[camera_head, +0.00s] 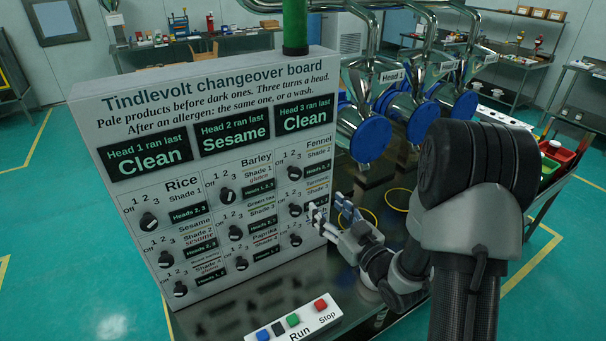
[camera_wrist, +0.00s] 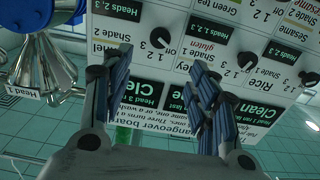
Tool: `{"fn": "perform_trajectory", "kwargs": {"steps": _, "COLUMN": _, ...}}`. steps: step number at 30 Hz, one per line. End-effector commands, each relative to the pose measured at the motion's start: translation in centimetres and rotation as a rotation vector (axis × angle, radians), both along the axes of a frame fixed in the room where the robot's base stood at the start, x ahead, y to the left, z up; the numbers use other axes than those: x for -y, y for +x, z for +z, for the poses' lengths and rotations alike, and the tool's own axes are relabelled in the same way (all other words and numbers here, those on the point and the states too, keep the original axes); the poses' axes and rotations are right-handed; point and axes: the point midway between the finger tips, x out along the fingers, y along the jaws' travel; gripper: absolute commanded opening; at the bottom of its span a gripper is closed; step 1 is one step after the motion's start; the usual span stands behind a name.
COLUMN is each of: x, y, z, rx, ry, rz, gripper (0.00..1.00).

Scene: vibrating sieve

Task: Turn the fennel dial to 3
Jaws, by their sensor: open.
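The fennel dial (camera_head: 296,171) is a black round knob in the top right group of the grey changeover board (camera_head: 213,73). It also shows in the wrist view (camera_wrist: 160,38), where the board is upside down, in the gap between my fingers. Its exact setting is too small to read. My gripper (camera_head: 331,209) is open and empty, at the board's right edge, lower than the dial in the head view. In the wrist view my gripper (camera_wrist: 160,72) has its fingers spread and pointing at the board face, apart from the dial.
The barley dial (camera_wrist: 246,61) and rice dial (camera_wrist: 308,78) are beside the fennel dial; other dials sit below. A button box (camera_head: 297,321) with a red Stop button stands in front. Metal heads with blue discs (camera_head: 370,138) stand behind right.

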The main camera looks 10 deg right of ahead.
Motion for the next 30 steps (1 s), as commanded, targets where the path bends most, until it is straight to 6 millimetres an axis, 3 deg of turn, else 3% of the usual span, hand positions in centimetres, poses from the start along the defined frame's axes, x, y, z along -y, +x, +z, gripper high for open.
{"fn": "perform_trajectory", "kwargs": {"steps": 18, "x": -4.1, "y": 12.3, "z": 0.0, "rx": 0.0, "ry": -0.001, "rz": 0.001, "gripper": 0.54}}
{"fn": "perform_trajectory", "kwargs": {"steps": 24, "x": -4.8, "y": 14.4, "z": 0.0, "rx": -0.001, "ry": 0.0, "rz": 0.0, "gripper": 0.54}}
{"fn": "perform_trajectory", "kwargs": {"steps": 30, "x": -4.9, "y": 15.0, "z": 0.0, "rx": -0.002, "ry": 0.0, "rz": -0.001, "gripper": 0.54}}
